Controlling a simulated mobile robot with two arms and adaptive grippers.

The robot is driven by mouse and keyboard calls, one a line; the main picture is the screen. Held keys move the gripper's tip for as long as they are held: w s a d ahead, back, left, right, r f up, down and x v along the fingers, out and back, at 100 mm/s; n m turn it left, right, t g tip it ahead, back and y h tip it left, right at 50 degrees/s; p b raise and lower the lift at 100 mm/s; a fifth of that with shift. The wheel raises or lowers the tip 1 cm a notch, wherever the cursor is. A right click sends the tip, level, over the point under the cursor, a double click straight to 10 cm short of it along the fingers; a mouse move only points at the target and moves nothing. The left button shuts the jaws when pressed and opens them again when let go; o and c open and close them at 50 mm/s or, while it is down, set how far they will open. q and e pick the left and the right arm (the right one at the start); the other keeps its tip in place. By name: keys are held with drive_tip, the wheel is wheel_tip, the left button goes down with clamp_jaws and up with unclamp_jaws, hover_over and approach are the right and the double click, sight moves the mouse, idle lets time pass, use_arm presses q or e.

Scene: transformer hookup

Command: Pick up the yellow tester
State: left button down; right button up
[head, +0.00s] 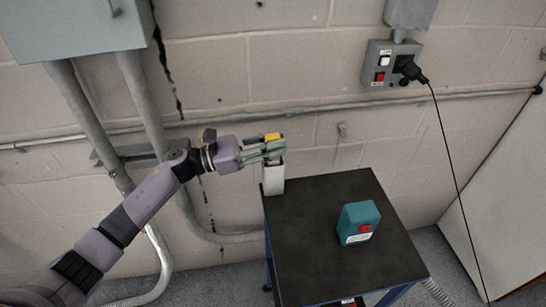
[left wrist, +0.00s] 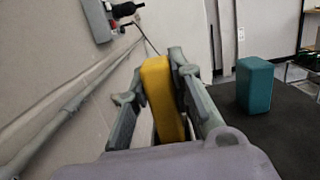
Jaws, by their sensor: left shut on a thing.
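The yellow tester (left wrist: 163,98) is between the two fingers of my left gripper (left wrist: 160,90), which is shut on it. In the head view only a small yellow part of the tester (head: 272,137) shows, at the tips of my left gripper (head: 264,149). The gripper is above a white upright holder (head: 273,180) at the back left corner of the dark table. I cannot tell whether the tester's lower end is still inside the holder. My right gripper is in neither view.
The dark-topped table (head: 310,240) bears a teal box (head: 358,222) with a red button; its middle is otherwise clear. On the wall behind are a grey switch panel (head: 383,62) with a black plug and cable, a horizontal pipe and a grey cabinet (head: 75,25).

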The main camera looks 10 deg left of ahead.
use_arm(q)
drive_tip(key=shift+r, duration=0.15)
wheel_tip(320, 180, up, 20)
drive_tip(key=b, duration=0.2)
idle(0.5)
drive_tip(key=shift+f, duration=0.2)
idle(0.6)
